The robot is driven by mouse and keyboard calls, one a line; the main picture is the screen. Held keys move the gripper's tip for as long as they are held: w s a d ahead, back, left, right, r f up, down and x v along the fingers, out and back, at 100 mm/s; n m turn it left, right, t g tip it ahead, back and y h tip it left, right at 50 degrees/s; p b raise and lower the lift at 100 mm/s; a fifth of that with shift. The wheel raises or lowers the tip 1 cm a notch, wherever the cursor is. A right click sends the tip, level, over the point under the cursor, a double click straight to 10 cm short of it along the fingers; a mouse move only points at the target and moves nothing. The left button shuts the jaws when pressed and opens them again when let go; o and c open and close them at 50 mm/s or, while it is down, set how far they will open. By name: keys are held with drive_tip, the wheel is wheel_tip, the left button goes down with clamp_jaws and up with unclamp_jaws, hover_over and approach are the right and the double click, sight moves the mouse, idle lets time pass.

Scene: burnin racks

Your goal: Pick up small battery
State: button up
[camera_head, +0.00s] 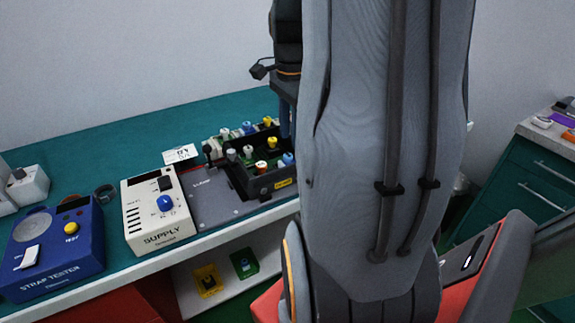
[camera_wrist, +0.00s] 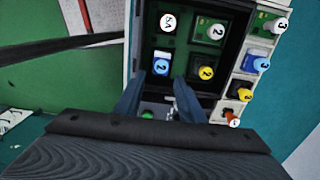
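I cannot tell which thing is the small battery; no label in view names it. In the wrist view my gripper (camera_wrist: 159,82) points at a black tray (camera_wrist: 149,40) holding several small parts with numbered round caps. Its two dark blue fingers stand apart, with no part visibly held between them. A blue-capped part (camera_wrist: 161,67) shows just past the fingertips, and a yellow-capped part (camera_wrist: 206,73) is to its right. White-capped parts (camera_wrist: 167,22) (camera_wrist: 215,32) sit farther up.
The teal bench (camera_head: 120,143) also carries a blue strap tester (camera_head: 52,250), a cream supply box (camera_head: 157,212) and a small white card (camera_head: 180,154). A row of capped parts (camera_wrist: 261,65) stands beside the tray. Yellow (camera_head: 207,281) and green (camera_head: 244,263) items are on the shelf below.

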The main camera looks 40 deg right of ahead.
sight(288, 155)
drive_tip(key=shift+w+a+f+p, duration=0.15)
drive_tip(key=shift+f+p, duration=0.3)
drive_tip(key=shift+f, duration=1.35)
drive_tip(key=shift+a+f+p, duration=0.15)
drive_tip(key=shift+f+p, duration=0.25)
drive_tip(key=shift+f, duration=1.35)
drive_tip(key=c, duration=0.9)
